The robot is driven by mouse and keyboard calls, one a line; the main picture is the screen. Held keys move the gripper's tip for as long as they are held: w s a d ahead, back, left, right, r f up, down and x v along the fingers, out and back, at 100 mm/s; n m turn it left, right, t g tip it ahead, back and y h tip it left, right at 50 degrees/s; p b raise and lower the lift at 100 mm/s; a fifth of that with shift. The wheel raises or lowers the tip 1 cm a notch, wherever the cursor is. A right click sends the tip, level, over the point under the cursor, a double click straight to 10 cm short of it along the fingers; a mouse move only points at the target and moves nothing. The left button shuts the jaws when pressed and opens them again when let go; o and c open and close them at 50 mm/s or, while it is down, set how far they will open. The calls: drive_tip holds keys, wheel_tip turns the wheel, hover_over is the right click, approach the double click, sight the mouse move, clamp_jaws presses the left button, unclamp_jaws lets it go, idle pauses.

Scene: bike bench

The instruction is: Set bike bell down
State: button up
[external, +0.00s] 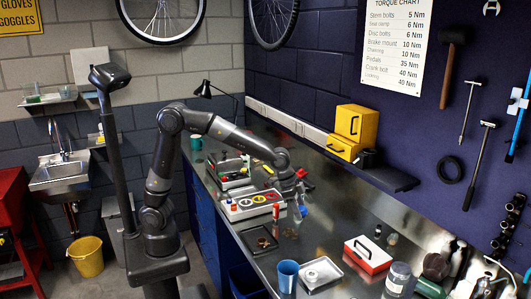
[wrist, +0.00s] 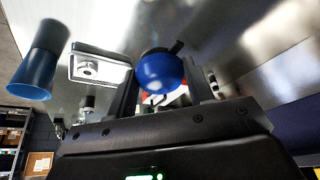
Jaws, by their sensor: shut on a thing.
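The bike bell (wrist: 160,74) has a blue dome and a dark clamp part at its upper right in the wrist view. My gripper (wrist: 163,88) is shut on it, with one dark finger on each side. In the external view my gripper (external: 299,188) is over the metal bench (external: 262,268), right of the parts tray.
A blue cup (external: 287,277) and a metal tray with a pale part (external: 321,273) stand toward the front. A red and white box (external: 367,254) and a jar (external: 397,279) are to the right. A multicoloured parts tray (external: 250,204) and a reddish bottle (external: 275,220) are close to my gripper.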

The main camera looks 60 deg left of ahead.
hover_over(310, 224)
drive_tip(key=s, duration=0.1)
drive_tip(key=f, duration=0.7)
drive_tip(key=shift+s+a+f, duration=0.1)
drive_tip(key=shift+a, duration=0.3)
drive_tip(key=shift+a+f, duration=0.1)
drive_tip(key=shift+f, duration=1.95)
drive_tip(key=shift+f, duration=0.15)
drive_tip(key=o, duration=1)
drive_tip(key=shift+c, duration=0.2)
